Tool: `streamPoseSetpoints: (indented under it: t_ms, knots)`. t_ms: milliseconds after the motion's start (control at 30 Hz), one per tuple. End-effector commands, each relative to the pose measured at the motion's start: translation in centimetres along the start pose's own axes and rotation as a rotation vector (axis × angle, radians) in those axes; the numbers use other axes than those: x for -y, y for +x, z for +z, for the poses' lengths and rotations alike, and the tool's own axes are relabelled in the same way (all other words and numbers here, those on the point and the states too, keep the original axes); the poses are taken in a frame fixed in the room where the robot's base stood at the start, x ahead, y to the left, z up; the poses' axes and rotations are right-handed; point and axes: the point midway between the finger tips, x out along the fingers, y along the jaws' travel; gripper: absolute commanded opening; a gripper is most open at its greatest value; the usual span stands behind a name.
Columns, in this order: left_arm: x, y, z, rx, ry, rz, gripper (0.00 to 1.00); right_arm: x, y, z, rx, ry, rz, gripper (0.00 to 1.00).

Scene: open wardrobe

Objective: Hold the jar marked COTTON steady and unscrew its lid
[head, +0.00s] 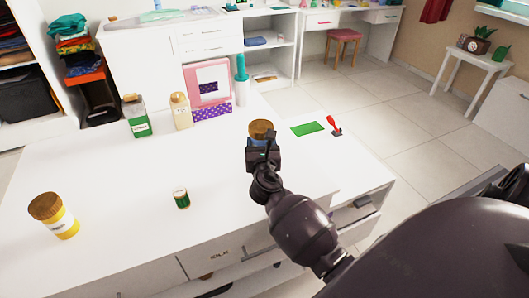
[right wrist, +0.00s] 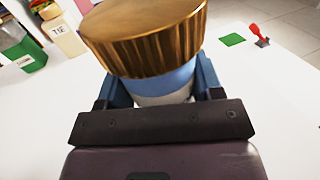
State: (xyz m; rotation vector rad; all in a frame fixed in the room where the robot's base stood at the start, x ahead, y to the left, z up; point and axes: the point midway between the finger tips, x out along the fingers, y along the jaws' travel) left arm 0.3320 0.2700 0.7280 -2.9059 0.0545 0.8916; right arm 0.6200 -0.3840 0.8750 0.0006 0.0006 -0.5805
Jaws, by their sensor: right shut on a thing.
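A jar with a ribbed gold-brown lid (head: 261,129) and a blue body stands on the white table. My right gripper (head: 263,150) is shut around its body, below the lid. In the right wrist view the lid (right wrist: 143,37) sits on top of the jar, and the blue body (right wrist: 160,80) is between the two fingers (right wrist: 160,92). The side of the jar that I see shows no readable writing, so I cannot tell whether it is marked COTTON. My left gripper is not in view.
A yellow jar (head: 62,225) with a brown lid, a small green can (head: 181,199), a green jar (head: 138,120) and a cream bottle (head: 181,112) stand on the table.

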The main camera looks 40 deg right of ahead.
Motion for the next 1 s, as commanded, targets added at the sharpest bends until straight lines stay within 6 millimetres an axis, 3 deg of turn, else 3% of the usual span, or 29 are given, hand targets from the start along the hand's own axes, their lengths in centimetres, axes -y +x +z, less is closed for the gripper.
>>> streamPoseSetpoints:
  t_ms: [33, 400, 633, 1000]
  knots:
    - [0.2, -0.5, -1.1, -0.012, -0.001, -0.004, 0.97, 0.0, 0.1, 2.8, 0.015, 0.007, 0.001, 0.35]
    - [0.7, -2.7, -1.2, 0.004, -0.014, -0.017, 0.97, 0.0, 0.0, 11.4, 0.009, 0.003, 0.001, 0.35]
    - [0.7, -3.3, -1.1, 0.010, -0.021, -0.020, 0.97, 0.0, 0.0, 14.2, 0.005, 0.001, 0.001, 0.35]
    - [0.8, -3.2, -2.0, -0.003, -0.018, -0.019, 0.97, 0.0, 0.0, 14.9, 0.001, -0.001, 0.000, 0.35]
